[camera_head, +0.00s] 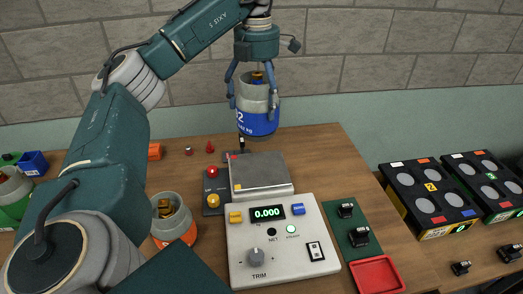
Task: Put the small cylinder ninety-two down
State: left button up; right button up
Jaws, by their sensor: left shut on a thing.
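The small cylinder (259,124) has a grey upper part and a blue label; only a "2" and a bit of small white print can be read on it. My left gripper (257,100) hangs down from above with its fingers around the cylinder, shut on it. The cylinder is upright and held in the air, above and behind the scale's metal plate (262,174) in the picture. The scale's display (267,213) reads 0.000 in green. My right gripper is not in view.
An orange-labelled cylinder (172,228) stands left of the scale's control box (280,255). A green cylinder (14,207) is at the far left. A red tray (376,276) lies at the front right. Black numbered racks (428,192) stand further right. The scale plate is bare.

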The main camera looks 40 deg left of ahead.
aim_at(259, 129)
pick_arm(q)
notch_tip(259, 129, down, 3)
jog(key=shift+f+b, duration=0.1)
jog(key=shift+b, duration=0.25)
jog(key=f, duration=0.2)
jog(key=f+p, duration=0.1)
jog(key=f, duration=0.2)
jog(key=shift+w+f, duration=0.2)
jog(key=shift+f, duration=0.5)
notch_tip(259, 129, down, 5)
jog(key=shift+r+p, duration=0.1)
jog(key=shift+p, duration=0.55)
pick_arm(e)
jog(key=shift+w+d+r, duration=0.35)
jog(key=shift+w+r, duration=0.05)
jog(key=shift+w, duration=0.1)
pick_arm(q)
jog(key=shift+d, duration=0.1)
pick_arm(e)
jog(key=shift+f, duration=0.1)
